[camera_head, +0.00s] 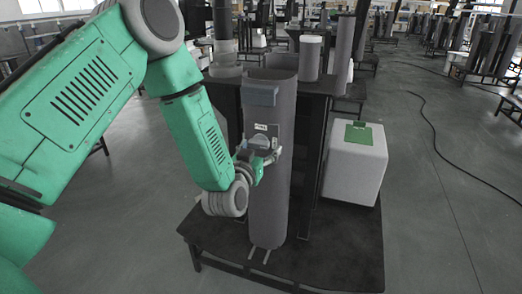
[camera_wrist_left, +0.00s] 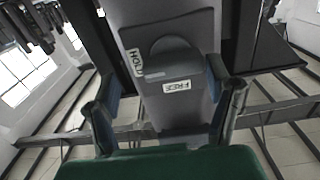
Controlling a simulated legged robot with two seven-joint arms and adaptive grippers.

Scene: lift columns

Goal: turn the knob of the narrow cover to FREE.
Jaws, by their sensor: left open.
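The narrow cover (camera_head: 266,127) is a grey plate with a small white label on the front of a tall grey column. Its knob (camera_head: 261,141) is partly hidden by my gripper. In the left wrist view the knob (camera_wrist_left: 172,66) is a grey round piece with a raised bar, between a HOLD label (camera_wrist_left: 134,62) and a FREE label (camera_wrist_left: 176,86). I cannot tell which label it points to. My left gripper (camera_head: 259,158) is open at the cover. Its fingers, also in the left wrist view (camera_wrist_left: 164,76), stand either side of the knob; contact is unclear. My right gripper is not in view.
The column (camera_head: 269,205) stands on a dark low platform (camera_head: 345,262). A white box (camera_head: 354,172) with a green patch stands at right. Open floor and a black cable lie farther right.

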